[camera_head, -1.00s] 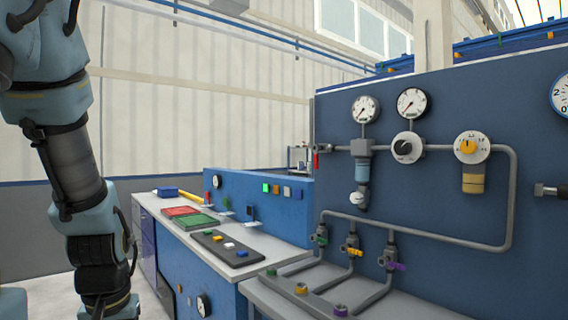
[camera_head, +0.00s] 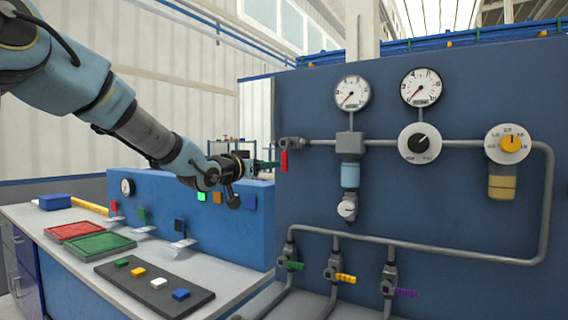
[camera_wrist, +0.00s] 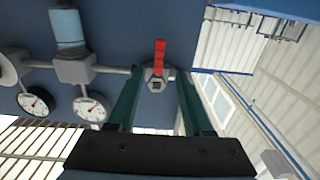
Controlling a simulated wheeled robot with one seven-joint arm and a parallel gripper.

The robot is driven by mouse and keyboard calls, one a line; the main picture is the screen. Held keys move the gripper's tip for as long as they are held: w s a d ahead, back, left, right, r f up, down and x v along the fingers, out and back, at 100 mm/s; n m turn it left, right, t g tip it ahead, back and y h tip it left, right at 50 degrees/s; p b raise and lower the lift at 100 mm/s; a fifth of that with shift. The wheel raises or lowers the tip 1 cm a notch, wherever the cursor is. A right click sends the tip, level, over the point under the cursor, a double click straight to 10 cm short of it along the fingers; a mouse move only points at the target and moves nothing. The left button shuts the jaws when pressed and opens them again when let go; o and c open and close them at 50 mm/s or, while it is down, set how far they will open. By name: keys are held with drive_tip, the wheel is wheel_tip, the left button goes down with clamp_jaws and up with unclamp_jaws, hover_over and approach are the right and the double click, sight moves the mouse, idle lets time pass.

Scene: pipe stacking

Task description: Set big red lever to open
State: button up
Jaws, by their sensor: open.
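The red lever (camera_head: 284,161) hangs straight down from a grey valve (camera_head: 291,143) at the left end of the upper pipe on the blue panel. My gripper (camera_head: 268,164) is just left of the lever at about its height. In the wrist view the red lever (camera_wrist: 160,58) shows between and beyond the two green fingers of my gripper (camera_wrist: 156,78), with the grey valve body (camera_wrist: 157,82) at its base. The fingers are apart, and nothing is held between them. Whether a finger touches the lever cannot be told.
Right of the lever are two gauges (camera_head: 351,92), a black knob (camera_head: 418,143) and a yellow knob (camera_head: 510,144). Green (camera_head: 291,265), yellow (camera_head: 345,278) and purple (camera_head: 405,292) levers sit below. A bench (camera_head: 62,270) with red and green trays (camera_head: 100,245) stands at left.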

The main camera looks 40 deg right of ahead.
sight(284, 162)
drive_tip(key=p+x, duration=0.3)
drive_tip(key=x, duration=0.7)
drive_tip(key=shift+d, duration=0.15)
clamp_jaws()
idle(1.1)
